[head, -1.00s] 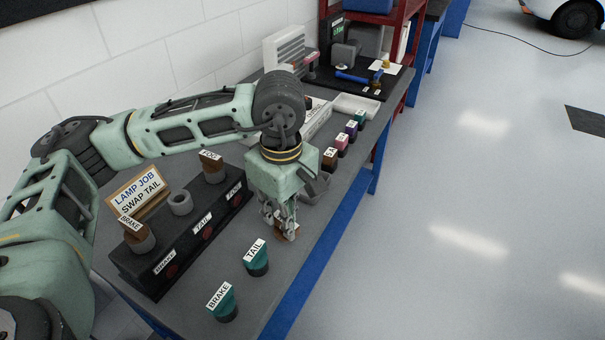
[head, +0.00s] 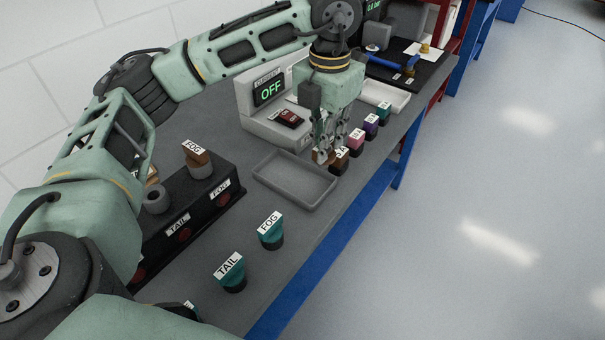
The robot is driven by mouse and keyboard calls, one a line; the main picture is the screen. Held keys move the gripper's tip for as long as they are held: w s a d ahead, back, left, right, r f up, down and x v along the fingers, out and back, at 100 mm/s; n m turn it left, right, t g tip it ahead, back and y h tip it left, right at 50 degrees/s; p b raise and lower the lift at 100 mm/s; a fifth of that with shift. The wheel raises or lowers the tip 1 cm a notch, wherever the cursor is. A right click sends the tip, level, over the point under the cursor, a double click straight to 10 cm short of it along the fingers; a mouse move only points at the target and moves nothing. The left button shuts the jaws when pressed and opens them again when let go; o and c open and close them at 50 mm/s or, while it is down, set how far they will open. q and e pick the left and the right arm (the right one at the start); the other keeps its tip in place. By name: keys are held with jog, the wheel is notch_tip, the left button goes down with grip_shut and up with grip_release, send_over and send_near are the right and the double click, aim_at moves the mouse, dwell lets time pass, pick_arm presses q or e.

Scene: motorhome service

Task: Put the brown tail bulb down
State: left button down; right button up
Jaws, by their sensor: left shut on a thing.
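My left gripper (head: 327,153) points down, shut on the brown tail bulb (head: 321,157). The bulb is mostly hidden by the fingers and its label cannot be read. The gripper is at the near end of a row of small coloured labelled pieces, close beside the brown one (head: 339,163). I cannot tell whether the held bulb touches anything. An empty grey tray (head: 268,183) lies just left of and nearer than the gripper. My right gripper is not in view.
Teal FOG (head: 271,232) and TAIL (head: 231,274) bulbs stand in front. A current meter (head: 262,104) reads OFF. Pink (head: 356,141) and purple (head: 370,127) pieces stand beyond the gripper.

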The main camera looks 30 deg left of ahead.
pick_arm(q)
jog(key=shift+w+a, duration=0.1)
jog(key=shift+a, duration=0.15)
jog(key=a+f+p, duration=0.1)
jog(key=a+f, duration=0.2)
jog(key=w+a+f+p, duration=0.1)
jog(key=a+f+p, duration=0.1)
jog(key=a+f, duration=0.1)
jog(key=a+f+p, duration=0.2)
jog(key=a+f, duration=0.1)
jog(key=a, duration=0.2)
jog(key=shift+w+f, duration=0.2)
jog(key=shift+f, duration=0.2)
jog(key=shift+a+f+n, duration=0.1)
jog(key=shift+f+n, duration=0.2)
jog(key=shift+f, duration=0.25)
jog(key=shift+f, duration=0.1)
jog(key=c, duration=1.7)
grip_release()
